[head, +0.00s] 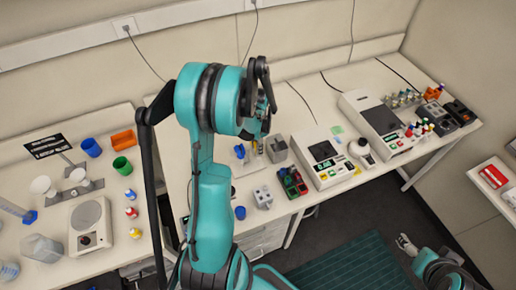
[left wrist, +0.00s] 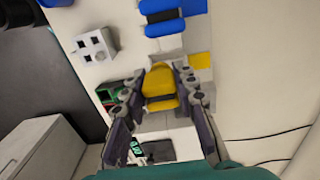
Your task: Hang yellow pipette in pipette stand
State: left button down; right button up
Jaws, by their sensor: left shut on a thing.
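In the left wrist view blue pieces (left wrist: 174,14) show at the top, and a yellow patch (left wrist: 200,61) lies right of the held pipette. The pipette's lower end is hidden. My right gripper (head: 406,244) is low at the right, small and unclear.
A white block with square holes (head: 262,197) and a red-green tube rack (head: 292,182) stand near the front edge. A grey box (head: 276,148) is close right of the gripper. White instruments (head: 325,158) fill the right. A blue cup (head: 240,213) stands at front.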

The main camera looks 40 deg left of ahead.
pick_arm(q)
jog(key=shift+w+a, duration=0.3)
jog(key=shift+a, duration=0.3)
jog(key=shift+a, duration=0.15)
jog(key=shift+b, duration=0.35)
dwell(0.4)
jog(key=shift+f+b, duration=0.45)
jog(key=shift+b, duration=0.15)
dwell(0.4)
jog(key=c, duration=1.1)
grip_release()
jog(key=shift+r, duration=0.1)
